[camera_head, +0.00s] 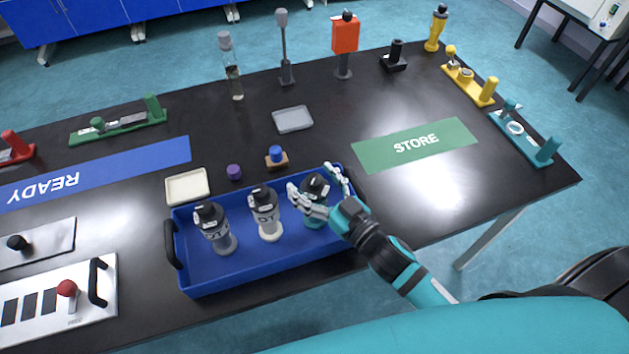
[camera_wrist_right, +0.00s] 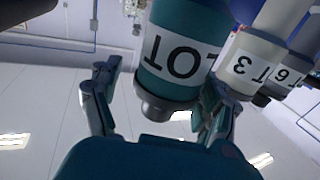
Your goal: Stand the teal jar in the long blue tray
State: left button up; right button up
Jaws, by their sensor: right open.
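The teal jar (camera_head: 314,221) with a black cap stands upright, as far as I can see, in the right end of the long blue tray (camera_head: 265,270). My right gripper (camera_head: 321,195) is open around its upper part, with fingers on either side, and partly hides it. In the right wrist view the teal jar (camera_wrist_right: 178,62) with its white label appears between the spread fingers of my right gripper (camera_wrist_right: 162,105). I cannot tell whether a finger touches it. My left gripper is not in view.
A white jar (camera_head: 267,217) and a grey jar (camera_head: 217,232) stand in the tray left of the teal jar. A cream dish (camera_head: 187,187), a purple knob (camera_head: 234,171) and a small blue-topped piece (camera_head: 276,156) lie behind the tray. The green STORE mat (camera_head: 400,150) is clear.

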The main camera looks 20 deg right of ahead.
jog(key=shift+s+f, duration=0.15)
jog(key=shift+f, duration=0.35)
jog(key=shift+r+p, duration=0.35)
jog(key=shift+r, duration=0.05)
jog(key=v, duration=0.3)
jog(key=b+v, duration=0.1)
jog(key=v, duration=0.3)
jog(key=b+v, duration=0.1)
jog(key=v, duration=0.2)
jog(key=shift+s+d+r, duration=0.1)
jog(key=shift+d+r, duration=0.05)
jog(key=shift+r, duration=0.1)
jog(key=shift+s+d+r+b, duration=0.25)
jog(key=shift+s+b, duration=0.1)
jog(key=shift+s, duration=0.2)
